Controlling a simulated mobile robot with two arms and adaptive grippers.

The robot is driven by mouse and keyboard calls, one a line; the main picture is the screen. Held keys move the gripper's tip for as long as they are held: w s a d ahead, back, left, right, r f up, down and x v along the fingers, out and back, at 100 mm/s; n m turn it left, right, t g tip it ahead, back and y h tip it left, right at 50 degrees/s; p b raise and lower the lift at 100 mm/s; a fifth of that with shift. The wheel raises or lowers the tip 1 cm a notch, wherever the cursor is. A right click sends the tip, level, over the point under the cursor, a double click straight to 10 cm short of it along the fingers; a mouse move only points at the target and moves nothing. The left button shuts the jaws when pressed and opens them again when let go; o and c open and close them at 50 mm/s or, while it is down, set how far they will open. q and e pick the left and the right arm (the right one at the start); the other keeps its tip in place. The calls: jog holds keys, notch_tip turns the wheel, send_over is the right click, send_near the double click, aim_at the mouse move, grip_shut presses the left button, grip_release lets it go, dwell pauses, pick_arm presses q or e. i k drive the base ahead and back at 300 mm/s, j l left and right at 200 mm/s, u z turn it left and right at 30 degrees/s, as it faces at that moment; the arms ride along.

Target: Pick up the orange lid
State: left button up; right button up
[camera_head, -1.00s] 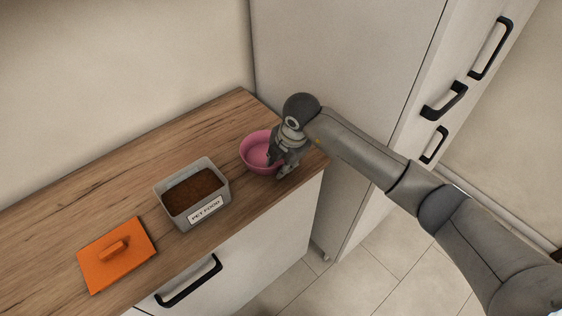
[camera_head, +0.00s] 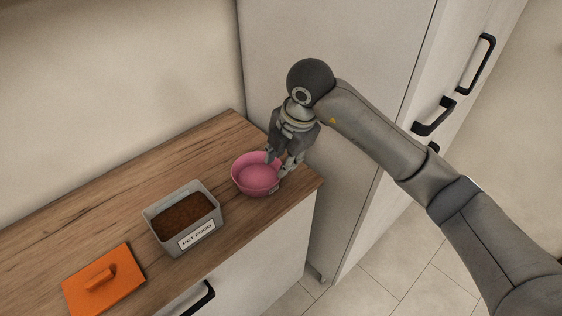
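The orange lid (camera_head: 122,276) is a flat square with a raised bar handle (camera_head: 98,281). It lies flat on the wooden counter at the lower left, apart from the other things. My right gripper (camera_head: 277,169) is far from it, at the right side of the pink bowl (camera_head: 254,180). Its fingers look spread, one over the bowl's inside and one near the outer rim; whether they touch the bowl is hard to tell. Nothing is lifted. My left gripper is not in view.
A grey container (camera_head: 163,236) labelled "PET FOOD", filled with brown food (camera_head: 184,214), stands between lid and bowl. The wooden counter (camera_head: 130,189) is clear behind them. A tall pale cabinet (camera_head: 345,50) stands right of the counter, and a wall behind.

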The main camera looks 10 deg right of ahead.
aim_at(101, 285)
jog(key=u, duration=1.5)
jog(key=l+u, duration=0.2)
jog(key=u, duration=0.2)
jog(key=k+l+u, duration=0.15)
jog(key=u, duration=0.25)
